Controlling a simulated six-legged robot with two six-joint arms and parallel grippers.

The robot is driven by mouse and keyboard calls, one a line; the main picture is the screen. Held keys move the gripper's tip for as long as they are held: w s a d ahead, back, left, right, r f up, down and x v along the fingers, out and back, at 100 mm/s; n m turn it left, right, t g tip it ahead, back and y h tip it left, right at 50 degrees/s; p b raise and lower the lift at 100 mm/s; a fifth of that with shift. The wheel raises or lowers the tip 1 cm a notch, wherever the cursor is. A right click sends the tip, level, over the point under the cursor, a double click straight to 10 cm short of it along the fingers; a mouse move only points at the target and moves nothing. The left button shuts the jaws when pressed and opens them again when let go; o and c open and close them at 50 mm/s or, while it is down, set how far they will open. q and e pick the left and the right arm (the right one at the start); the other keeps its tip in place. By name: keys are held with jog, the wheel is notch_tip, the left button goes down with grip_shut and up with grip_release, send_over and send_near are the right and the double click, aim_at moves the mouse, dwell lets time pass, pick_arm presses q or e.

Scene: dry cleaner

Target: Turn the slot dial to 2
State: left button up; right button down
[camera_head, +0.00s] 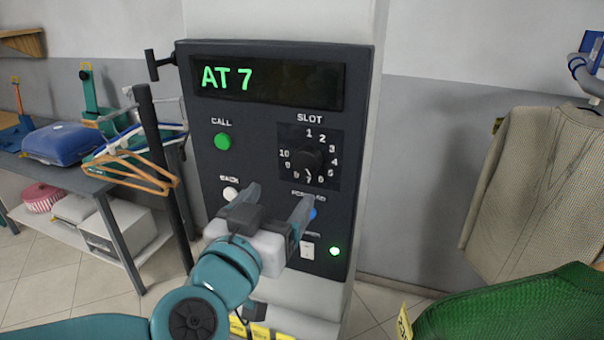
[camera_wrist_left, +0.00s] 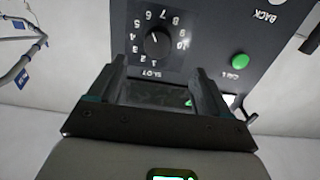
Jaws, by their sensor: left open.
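The slot dial (camera_head: 307,161) is a black round knob on a dark square plate, ringed by white numbers under the word SLOT. Its white mark points down toward 7. The green display (camera_head: 268,83) reads "AT 7". My left gripper (camera_head: 279,198) is open and empty, below and left of the dial in the head view, in front of the panel's lower buttons. In the left wrist view the dial (camera_wrist_left: 157,43) shows upside down beyond the open fingers (camera_wrist_left: 160,68), apart from them. My right gripper is not in view.
The panel holds a green CALL button (camera_head: 222,141), a white BACK button (camera_head: 230,193), a blue button (camera_head: 311,213) partly behind my finger, a white switch (camera_head: 308,248) and a green light (camera_head: 335,251). Hangers (camera_head: 130,165) stand left; garments (camera_head: 535,195) hang right.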

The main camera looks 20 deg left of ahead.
aim_at(304, 166)
pick_arm(q)
jog(key=w, duration=0.9)
jog(key=shift+w+d, duration=0.25)
jog(key=shift+w, duration=0.1)
jog(key=shift+s+d+r, duration=0.1)
jog(key=shift+d+r, duration=0.05)
jog(key=shift+r, duration=0.1)
jog(key=shift+w+f, duration=0.15)
jog(key=shift+w, duration=0.2)
jog(key=shift+c, duration=1.2)
jog(key=c, duration=0.8)
